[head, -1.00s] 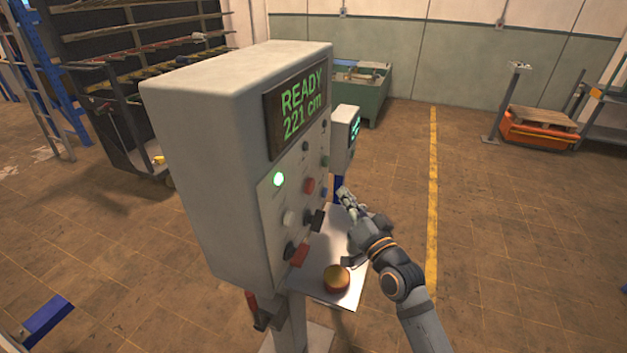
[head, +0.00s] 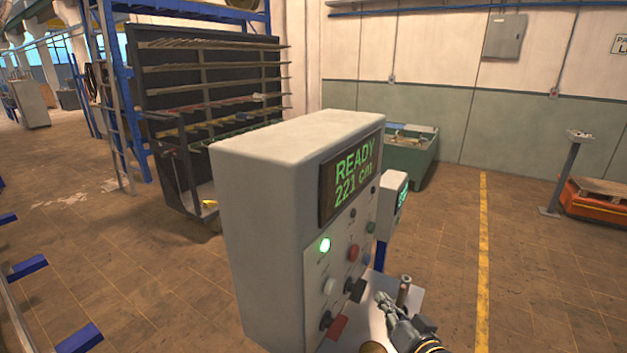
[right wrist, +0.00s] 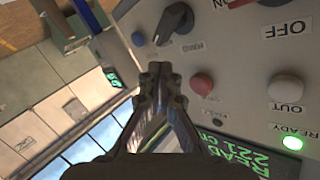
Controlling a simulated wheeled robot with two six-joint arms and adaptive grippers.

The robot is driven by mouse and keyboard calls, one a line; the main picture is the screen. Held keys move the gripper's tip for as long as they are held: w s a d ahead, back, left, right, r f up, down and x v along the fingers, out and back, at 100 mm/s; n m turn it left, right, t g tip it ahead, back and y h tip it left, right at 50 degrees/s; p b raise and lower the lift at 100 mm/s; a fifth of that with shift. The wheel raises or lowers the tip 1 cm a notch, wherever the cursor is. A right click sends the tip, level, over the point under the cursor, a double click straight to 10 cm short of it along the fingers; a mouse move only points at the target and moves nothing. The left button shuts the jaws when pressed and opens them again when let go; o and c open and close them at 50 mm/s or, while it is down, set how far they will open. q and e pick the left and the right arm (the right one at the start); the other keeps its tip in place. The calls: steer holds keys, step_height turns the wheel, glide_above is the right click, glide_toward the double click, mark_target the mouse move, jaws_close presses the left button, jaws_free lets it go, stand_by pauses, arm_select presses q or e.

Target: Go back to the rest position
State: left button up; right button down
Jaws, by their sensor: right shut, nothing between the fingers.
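My right gripper (head: 383,300) is at the lower right of the head view, beside the button face of a grey control cabinet (head: 262,205). In the right wrist view its fingers (right wrist: 160,75) are together and empty, in front of the cabinet's panel. The cabinet's display (head: 352,178) reads READY 221 cm, and a green lamp (head: 325,245) is lit. A red button (right wrist: 201,84) and a black knob (right wrist: 175,22) show near the fingers in the wrist view; I cannot tell how far off they are. My left gripper is not in view.
A smaller grey box with a green display (head: 392,205) stands behind the cabinet. A dark rack (head: 200,100) stands at the back left, and a green bin (head: 410,160) by the wall. An orange cart (head: 600,200) is at the right.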

steer(key=s+d+f+n+g+h, duration=0.25)
steer(key=s+f+g, duration=0.45)
steer(key=s, duration=0.4)
steer(key=s+d+f+n+g+h, duration=0.1)
steer(key=s+d+f+g+h, duration=0.3)
steer(key=s+f, duration=0.6)
steer(key=s+d+f+g+y+b, duration=0.1)
steer(key=s+f, duration=0.1)
steer(key=f, duration=1.3)
steer(key=s+d+f+g+y+b, duration=0.1)
steer(key=s+f+b, duration=0.15)
steer(key=f, duration=1.15)
arm_select(q)
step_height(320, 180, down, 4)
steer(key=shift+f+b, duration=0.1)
steer(key=shift+b, duration=0.2)
arm_select(e)
steer(key=s+f+g, duration=0.1)
steer(key=s+f, duration=1.4)
steer(key=s, duration=0.2)
steer(key=shift+s+d+f, duration=0.2)
steer(key=shift+d+f, duration=0.05)
steer(key=shift+f, duration=0.15)
